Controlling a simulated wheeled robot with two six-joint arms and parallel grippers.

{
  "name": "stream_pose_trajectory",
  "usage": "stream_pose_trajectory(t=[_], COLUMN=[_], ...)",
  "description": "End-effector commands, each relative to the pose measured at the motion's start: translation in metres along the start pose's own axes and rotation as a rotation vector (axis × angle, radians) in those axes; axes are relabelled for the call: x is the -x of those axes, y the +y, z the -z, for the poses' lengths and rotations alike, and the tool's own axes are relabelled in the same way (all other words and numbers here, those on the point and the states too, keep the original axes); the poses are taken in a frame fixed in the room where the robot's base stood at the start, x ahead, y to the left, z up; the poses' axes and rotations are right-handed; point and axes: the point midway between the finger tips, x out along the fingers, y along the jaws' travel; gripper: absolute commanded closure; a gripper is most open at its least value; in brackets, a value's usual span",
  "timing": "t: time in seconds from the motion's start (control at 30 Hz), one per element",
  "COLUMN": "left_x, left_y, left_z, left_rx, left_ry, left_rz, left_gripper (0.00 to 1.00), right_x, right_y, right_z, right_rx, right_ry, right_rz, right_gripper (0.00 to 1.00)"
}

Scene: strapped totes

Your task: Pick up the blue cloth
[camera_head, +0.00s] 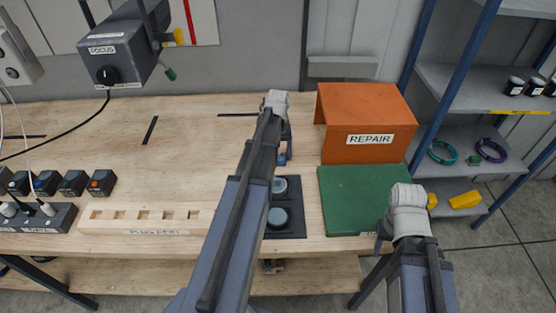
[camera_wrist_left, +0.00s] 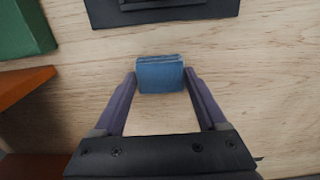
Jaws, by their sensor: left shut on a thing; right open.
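The blue cloth (camera_wrist_left: 160,76) is a small folded block between the fingers of my left gripper (camera_wrist_left: 160,88) in the left wrist view. The fingers press on its two sides. In the head view my left gripper (camera_head: 287,155) is over the wooden table behind the black tray, and the cloth (camera_head: 282,158) shows only as a small blue patch beside the arm. I cannot tell whether it touches the table. My right gripper (camera_head: 381,241) is open, mostly hidden by its own arm, near the green mat's front edge.
An orange REPAIR box (camera_head: 345,118) and a green mat (camera_head: 345,200) are right of the left gripper. A black tray with round pads (camera_head: 295,234) lies in front. A slotted wooden rack (camera_head: 150,218) and switch boxes (camera_head: 72,184) are left. The table's back left is largely clear.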

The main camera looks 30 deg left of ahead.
Motion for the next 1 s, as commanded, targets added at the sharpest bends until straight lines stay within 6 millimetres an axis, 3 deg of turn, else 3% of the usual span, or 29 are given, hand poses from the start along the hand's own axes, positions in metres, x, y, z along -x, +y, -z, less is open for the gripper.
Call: stream_pose_trajectory(t=[0.03, 0.4, 0.73, 1.0], left_x=[0.0, 0.0, 0.008, 0.039], left_y=[0.0, 0.0, 0.0, 0.0], left_z=[0.0, 0.0, 0.0, 0.0], left_rx=[0.0, 0.0, 0.0, 0.0], left_ry=[0.0, 0.0, 0.0, 0.0], left_rz=[0.0, 0.0, 0.0, 0.0], left_gripper=[0.48, 0.88, 0.88, 0.88], right_x=[0.0, 0.0, 0.008, 0.039], right_y=[0.0, 0.0, 0.001, 0.004], right_z=[0.0, 0.0, -0.001, -0.002], right_rx=[0.0, 0.0, 0.0, 0.0], right_ry=[0.0, 0.0, 0.0, 0.0], right_rz=[0.0, 0.0, 0.0, 0.0], right_gripper=[0.5, 0.5, 0.5, 0.5])
